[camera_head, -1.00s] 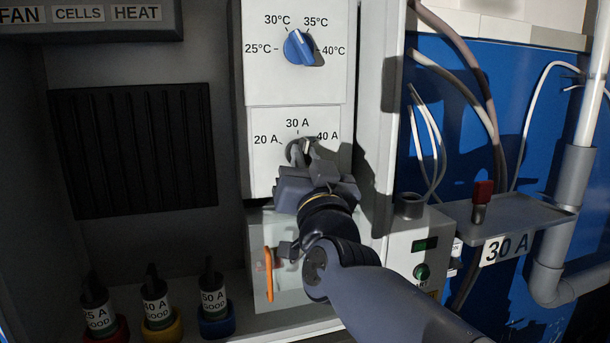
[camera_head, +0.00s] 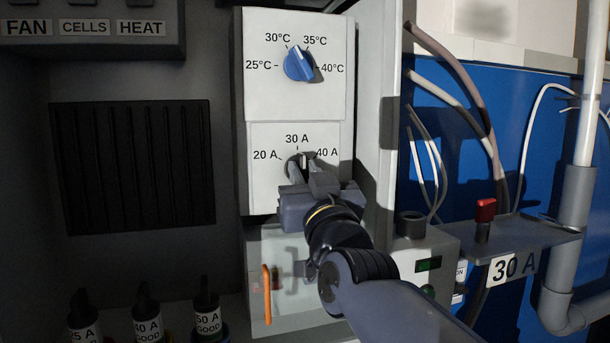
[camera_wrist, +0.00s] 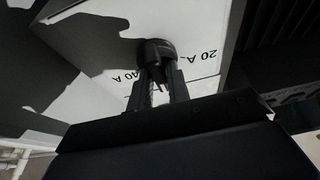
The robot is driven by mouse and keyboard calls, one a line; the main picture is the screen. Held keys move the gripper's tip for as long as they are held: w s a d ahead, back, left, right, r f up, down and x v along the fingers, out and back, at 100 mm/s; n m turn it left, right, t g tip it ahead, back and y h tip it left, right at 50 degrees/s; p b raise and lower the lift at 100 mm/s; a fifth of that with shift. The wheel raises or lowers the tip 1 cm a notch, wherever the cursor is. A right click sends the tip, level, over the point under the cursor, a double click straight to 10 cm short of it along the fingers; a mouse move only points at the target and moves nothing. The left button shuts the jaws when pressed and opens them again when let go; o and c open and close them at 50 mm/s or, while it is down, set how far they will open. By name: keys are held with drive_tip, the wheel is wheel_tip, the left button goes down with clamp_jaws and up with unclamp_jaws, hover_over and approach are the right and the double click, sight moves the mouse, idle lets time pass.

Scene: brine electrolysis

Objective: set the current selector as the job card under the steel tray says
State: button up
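The current selector (camera_head: 302,165) is a dark round knob on a white panel, below the labels 20 A, 30 A and 40 A. My gripper covers much of it, and I cannot clearly read its pointer. My gripper (camera_head: 304,174) is at the knob; its fingers are parted and flank it. In the wrist view the knob (camera_wrist: 156,48) shows at the fingertips (camera_wrist: 160,75), with a light strip in the gap; firm contact cannot be told. A card reading 30 A (camera_head: 511,267) hangs under the front edge of the steel tray (camera_head: 540,233) at the right.
A blue temperature knob (camera_head: 299,64) sits above the selector. An orange handle (camera_head: 267,294) is below it. An open door edge (camera_head: 376,130) stands close at the right. A red-topped part (camera_head: 484,212) is on the tray.

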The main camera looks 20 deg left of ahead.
drive_tip(key=o, duration=0.3)
drive_tip(key=shift+o, duration=0.2)
drive_tip(key=b+v, duration=0.2)
drive_tip(key=v, duration=0.8)
drive_tip(key=shift+s+d+b, duration=0.25)
drive_tip(key=shift+s+b, duration=0.05)
drive_tip(key=shift+b, duration=0.05)
drive_tip(key=shift+w, duration=0.1)
drive_tip(key=p+x, duration=0.3)
drive_tip(key=x, duration=0.7)
drive_tip(key=shift+w+a+r, duration=0.1)
drive_tip(key=shift+w+a, duration=0.15)
drive_tip(key=shift+a, duration=0.05)
drive_tip(key=shift+s+d+f, duration=0.1)
drive_tip(key=shift+f, duration=0.1)
